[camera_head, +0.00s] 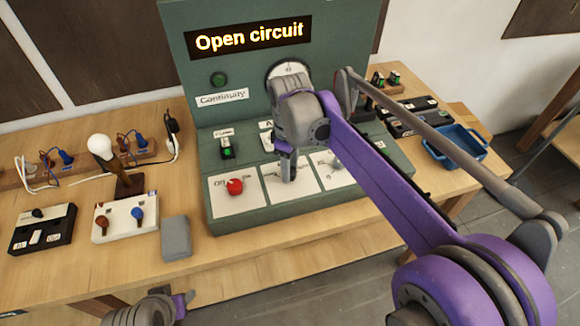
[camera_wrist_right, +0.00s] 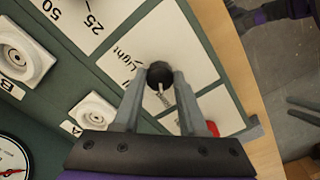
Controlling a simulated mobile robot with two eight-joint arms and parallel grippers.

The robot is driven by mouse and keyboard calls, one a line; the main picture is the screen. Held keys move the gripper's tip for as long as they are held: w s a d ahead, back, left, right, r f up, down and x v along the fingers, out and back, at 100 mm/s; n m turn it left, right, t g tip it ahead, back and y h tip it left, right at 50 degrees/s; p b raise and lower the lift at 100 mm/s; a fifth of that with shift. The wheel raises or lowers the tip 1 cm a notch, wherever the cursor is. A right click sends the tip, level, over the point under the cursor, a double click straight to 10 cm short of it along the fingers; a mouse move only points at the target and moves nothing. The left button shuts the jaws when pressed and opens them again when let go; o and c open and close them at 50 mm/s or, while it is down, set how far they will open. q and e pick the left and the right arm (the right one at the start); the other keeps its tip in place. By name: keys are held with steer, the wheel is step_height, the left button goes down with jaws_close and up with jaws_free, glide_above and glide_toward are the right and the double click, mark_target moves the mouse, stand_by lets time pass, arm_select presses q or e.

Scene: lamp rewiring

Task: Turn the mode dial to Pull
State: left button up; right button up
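The green tester (camera_head: 305,209) stands on the bench with three white dial panels on its sloped front. My right gripper (camera_head: 287,172) is over the middle panel, pointing down. In the right wrist view, a round black dial (camera_wrist_right: 160,73) with a pale pointer line sits between the fingertips of this gripper (camera_wrist_right: 160,80). The word "Light" shows beside the dial; other mode labels are hidden or unreadable. Whether the fingers press on the dial is unclear. My left gripper (camera_head: 185,303) shows only partly at the bottom edge, away from the tester.
A red knob (camera_head: 235,187) is on the left panel. The lit display (camera_head: 250,38) reads "Open circuit". A grey block (camera_head: 176,238), switch boxes and a bulb (camera_head: 99,146) are on the left. A blue tray (camera_head: 455,145) is at the right.

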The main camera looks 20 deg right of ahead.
jaws_close()
steer(key=shift+m, duration=0.4)
steer(key=m+p, duration=0.1)
steer(key=m, duration=0.3)
steer(key=shift+m, duration=0.3)
steer(key=m, duration=0.6)
steer(key=shift+a+p, duration=0.1)
steer(key=shift+p, duration=0.2)
steer(key=shift+m, duration=0.3)
steer(key=o, duration=0.8)
jaws_free()
